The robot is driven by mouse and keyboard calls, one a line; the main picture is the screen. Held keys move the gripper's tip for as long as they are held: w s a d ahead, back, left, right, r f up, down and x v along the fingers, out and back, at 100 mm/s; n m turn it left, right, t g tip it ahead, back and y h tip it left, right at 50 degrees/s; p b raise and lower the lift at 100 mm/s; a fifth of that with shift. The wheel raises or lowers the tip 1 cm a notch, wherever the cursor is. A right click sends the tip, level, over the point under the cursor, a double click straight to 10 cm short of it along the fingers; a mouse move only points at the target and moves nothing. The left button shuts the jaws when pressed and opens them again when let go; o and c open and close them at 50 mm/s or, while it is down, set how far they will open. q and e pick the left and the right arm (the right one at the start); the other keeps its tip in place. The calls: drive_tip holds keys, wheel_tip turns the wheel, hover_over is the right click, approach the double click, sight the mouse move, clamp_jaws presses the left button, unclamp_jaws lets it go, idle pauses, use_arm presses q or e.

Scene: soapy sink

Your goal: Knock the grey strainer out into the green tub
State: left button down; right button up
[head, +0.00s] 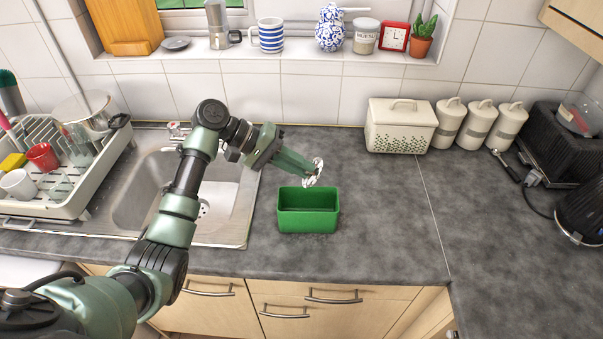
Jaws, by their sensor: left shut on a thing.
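The green tub (308,221) stands on the grey worktop, just right of the sink, with its open top facing up. My left gripper (311,171) is above the tub's back rim. It is shut on the grey strainer (318,167), a small pale round piece at the fingertips, which looks tilted on edge. The strainer is apart from the tub, above it. The bottom of the tub's inside is hard to see. My right gripper is not in view.
The metal sink (241,212) lies to the left, with a dish rack (78,190) beyond it. A bread bin (400,132) and several canisters (481,125) stand at the back right. The worktop right of the tub is clear.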

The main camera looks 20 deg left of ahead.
use_arm(q)
wheel_tip(320, 180, down, 2)
drive_tip(key=t+h+b, duration=0.1)
drive_tip(key=h+b, duration=0.4)
drive_tip(key=b, duration=0.3)
drive_tip(key=t+h+b, duration=0.2)
drive_tip(key=h+b, duration=0.3)
drive_tip(key=b, duration=0.3)
drive_tip(key=shift+s+a+f+h+b, duration=0.1)
drive_tip(key=shift+a+f+h+b, duration=0.05)
drive_tip(key=shift+h+b, duration=0.2)
idle(0.5)
idle(1.1)
